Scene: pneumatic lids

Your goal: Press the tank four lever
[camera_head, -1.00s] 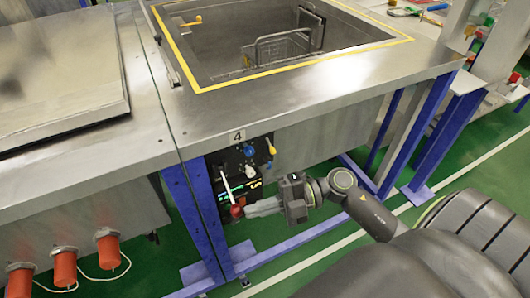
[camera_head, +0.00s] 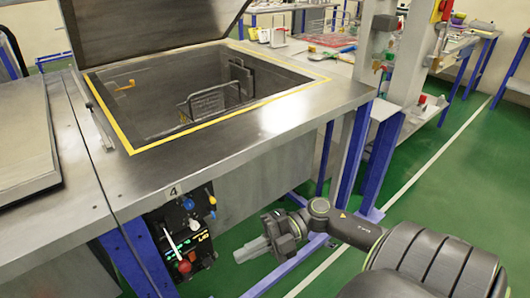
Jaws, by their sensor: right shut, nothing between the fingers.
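The tank marked 4 (camera_head: 172,191) has a dark control panel (camera_head: 203,244) under its front edge. A white lever rod with a red ball knob (camera_head: 184,266) slopes down at the panel's lower left. A blue knob (camera_head: 188,204) and a yellow lever (camera_head: 211,198) sit higher on the panel. The tank's lid (camera_head: 150,28) stands raised above the opening. My right gripper (camera_head: 237,256) is shut and empty, pointing left, to the right of the panel and apart from the red knob. My left gripper is out of view.
A yellow line (camera_head: 213,121) borders the open tank, with a wire basket frame (camera_head: 213,98) inside. A closed neighbouring lid (camera_head: 25,140) lies at left. Blue table legs (camera_head: 350,160) stand behind my right arm. Green floor (camera_head: 440,175) is open at right.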

